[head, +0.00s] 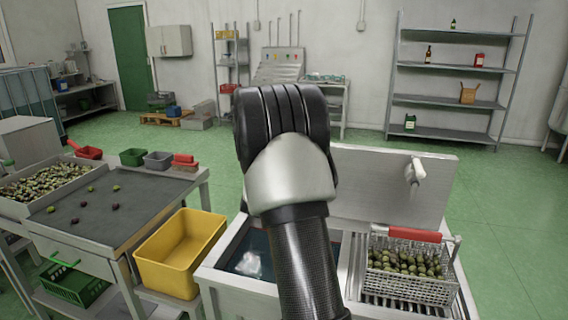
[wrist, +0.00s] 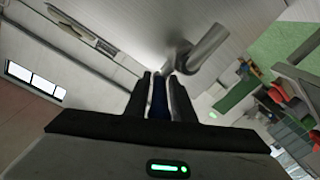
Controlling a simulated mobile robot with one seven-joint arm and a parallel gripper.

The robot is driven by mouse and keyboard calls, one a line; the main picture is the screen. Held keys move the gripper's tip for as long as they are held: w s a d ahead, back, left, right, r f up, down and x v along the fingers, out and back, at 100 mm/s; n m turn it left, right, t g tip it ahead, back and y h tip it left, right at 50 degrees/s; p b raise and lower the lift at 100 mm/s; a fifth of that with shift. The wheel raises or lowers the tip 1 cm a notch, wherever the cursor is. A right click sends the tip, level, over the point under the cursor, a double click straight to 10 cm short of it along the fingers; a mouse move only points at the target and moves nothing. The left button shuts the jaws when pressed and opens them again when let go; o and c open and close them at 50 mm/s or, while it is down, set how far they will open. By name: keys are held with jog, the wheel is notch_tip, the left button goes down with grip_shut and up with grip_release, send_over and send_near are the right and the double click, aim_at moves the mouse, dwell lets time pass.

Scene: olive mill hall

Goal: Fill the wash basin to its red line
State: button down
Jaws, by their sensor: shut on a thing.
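The wash basin (head: 222,277) is left of centre in the head view, partly behind my arm. Dark water shows in it, with a white churned patch (head: 248,264) on the surface. I cannot see the red line. My gripper (wrist: 160,92) shows in the wrist view, shut on a narrow dark blue thing (wrist: 160,100), perhaps a tap handle. A grey metal pipe (wrist: 205,48) bends just beyond the fingertips. In the head view my arm hides the gripper and whatever it holds.
A wire basket of olives (head: 410,284) with a red handle stands on the rack right of the basin. A pale spout (head: 415,172) is on the splashback (head: 375,195). A yellow bin (head: 182,250) and a sorting table (head: 130,215) are at left. Green floor is clear at right.

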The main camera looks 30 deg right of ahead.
jog(key=shift+w+a+r+m+g+h, duration=0.1)
jog(key=shift+w+a+m+g+h, duration=0.1)
jog(key=shift+m+g+h, duration=0.35)
jog(key=c, duration=1.7)
grip_release()
jog(key=shift+d, duration=0.1)
jog(key=shift+s, duration=0.1)
jog(key=p+v, duration=0.1)
jog(key=v, duration=1.6)
jog(key=shift+a+r, duration=0.1)
jog(key=shift+a, duration=0.15)
